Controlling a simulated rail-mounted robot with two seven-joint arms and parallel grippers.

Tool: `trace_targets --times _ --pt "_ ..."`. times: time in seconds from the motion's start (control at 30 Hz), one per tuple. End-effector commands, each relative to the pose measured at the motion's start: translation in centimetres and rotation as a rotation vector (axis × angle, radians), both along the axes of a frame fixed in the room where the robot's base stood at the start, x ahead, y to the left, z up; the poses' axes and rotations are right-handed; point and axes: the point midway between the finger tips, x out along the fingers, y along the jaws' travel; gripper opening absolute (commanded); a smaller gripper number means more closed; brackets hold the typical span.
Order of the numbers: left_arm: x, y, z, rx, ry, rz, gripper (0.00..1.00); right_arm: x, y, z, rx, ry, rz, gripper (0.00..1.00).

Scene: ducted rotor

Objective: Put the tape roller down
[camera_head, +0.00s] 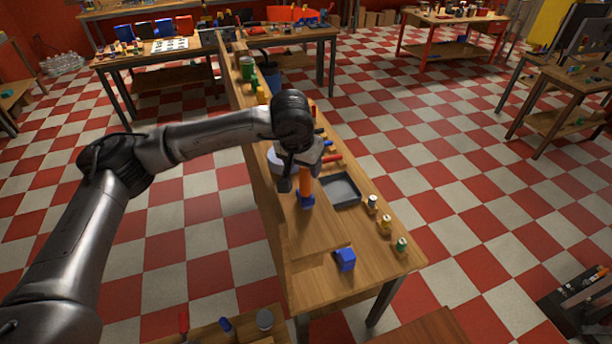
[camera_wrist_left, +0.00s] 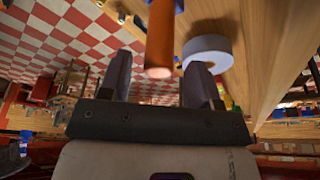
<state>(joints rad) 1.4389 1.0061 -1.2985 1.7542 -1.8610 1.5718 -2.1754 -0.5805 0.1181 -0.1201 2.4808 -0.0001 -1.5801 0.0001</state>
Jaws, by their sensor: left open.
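An orange handle (camera_head: 306,182) with a blue base (camera_head: 306,201) stands on the long wooden bench; I take it to be the tape roller. My left gripper (camera_head: 301,172) is open around or just above the handle's end. In the left wrist view the orange handle (camera_wrist_left: 161,42) shows between the two spread fingertips, with a visible gap on each side. A white ring-shaped roll (camera_wrist_left: 207,52) lies beside it, and it shows partly hidden behind my gripper in the head view (camera_head: 274,158). My right gripper is not in view.
A dark grey tray (camera_head: 343,191) lies right of the handle. A blue block (camera_head: 345,260) sits near the bench's front end. Several small jars, including a green one (camera_head: 402,244), line the right edge. Bare bench top (camera_head: 310,235) lies between handle and blue block.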

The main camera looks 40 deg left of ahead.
Motion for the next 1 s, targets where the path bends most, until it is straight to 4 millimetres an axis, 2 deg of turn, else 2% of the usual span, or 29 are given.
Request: trace_targets --times 0.03,0.3,0.5,0.7,1.0 --pt "-0.3 0.0 0.7 -0.001 -0.005 -0.001 0.57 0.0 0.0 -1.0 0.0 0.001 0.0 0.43" --pt "-1.7 -0.4 5.7 0.0 -0.003 0.0 0.57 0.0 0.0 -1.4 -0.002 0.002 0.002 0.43" --pt "-2.4 -0.6 7.9 0.0 -0.001 0.0 0.57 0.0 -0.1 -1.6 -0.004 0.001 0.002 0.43" --pt "-2.6 -0.7 8.7 0.0 0.0 0.0 0.57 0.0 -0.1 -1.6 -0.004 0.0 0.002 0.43" --pt "-2.7 -0.7 8.8 0.001 0.001 0.0 0.57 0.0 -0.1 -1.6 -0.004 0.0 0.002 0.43"
